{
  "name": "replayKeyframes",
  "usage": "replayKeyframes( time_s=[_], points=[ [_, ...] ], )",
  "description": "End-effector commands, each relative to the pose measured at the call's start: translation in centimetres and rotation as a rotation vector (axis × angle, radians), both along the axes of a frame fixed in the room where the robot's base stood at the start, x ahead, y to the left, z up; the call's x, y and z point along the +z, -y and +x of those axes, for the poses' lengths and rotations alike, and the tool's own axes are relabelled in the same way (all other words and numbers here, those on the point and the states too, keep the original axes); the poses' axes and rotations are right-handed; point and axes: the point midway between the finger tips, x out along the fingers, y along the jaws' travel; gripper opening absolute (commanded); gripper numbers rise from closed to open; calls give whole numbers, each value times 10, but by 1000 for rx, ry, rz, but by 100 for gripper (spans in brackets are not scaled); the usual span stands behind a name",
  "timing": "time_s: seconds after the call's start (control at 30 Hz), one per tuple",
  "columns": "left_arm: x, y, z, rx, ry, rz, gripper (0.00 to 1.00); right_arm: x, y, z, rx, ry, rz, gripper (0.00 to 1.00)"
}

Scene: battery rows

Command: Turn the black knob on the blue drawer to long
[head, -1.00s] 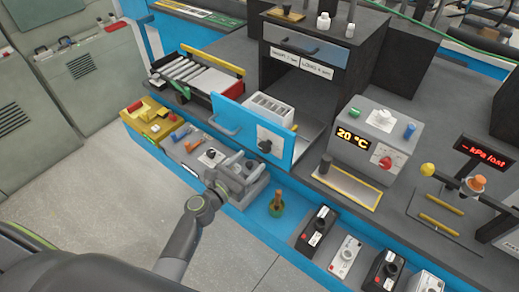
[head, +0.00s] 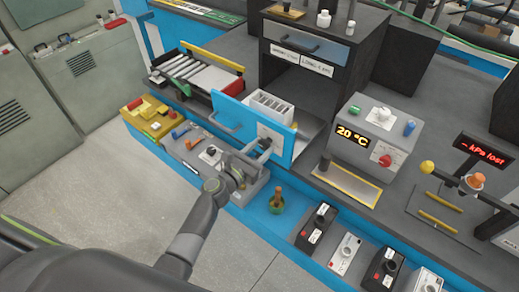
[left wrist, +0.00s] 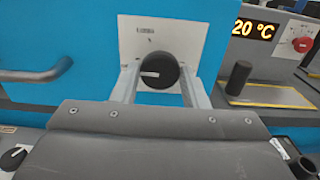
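The blue drawer (head: 228,118) is pulled out of the dark cabinet, and its blue front also fills the left wrist view (left wrist: 60,30). Its black knob (left wrist: 158,71) sits on a pale plate (left wrist: 180,35) with small print I cannot read. The knob's white pointer mark points left. My left gripper (head: 258,148) is at the plate in the head view, covering most of the knob there. In the left wrist view, my left gripper's fingers (left wrist: 158,84) stand open on either side of the knob; firm contact cannot be made out. My right gripper is not in view.
The drawer's bar handle (left wrist: 40,72) is left of the knob. A grey box with a 20 °C display (head: 352,137) stands to the right. A grey knob panel (head: 190,150) lies below the drawer.

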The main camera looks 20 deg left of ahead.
Motion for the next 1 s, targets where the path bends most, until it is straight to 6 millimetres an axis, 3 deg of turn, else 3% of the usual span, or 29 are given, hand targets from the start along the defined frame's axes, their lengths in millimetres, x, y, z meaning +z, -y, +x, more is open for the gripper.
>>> replayKeyframes(
  time_s=[0.1, 0.47, 1.0],
  points=[
    [0, 0, 0, 0, 0, 0, 17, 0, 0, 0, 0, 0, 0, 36],
    [-2, 0, 0, 0, 22, 61, 17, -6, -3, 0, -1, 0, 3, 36],
    [-3, 0, 0, 1, 175, 478, 17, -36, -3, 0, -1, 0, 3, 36]
  ],
)
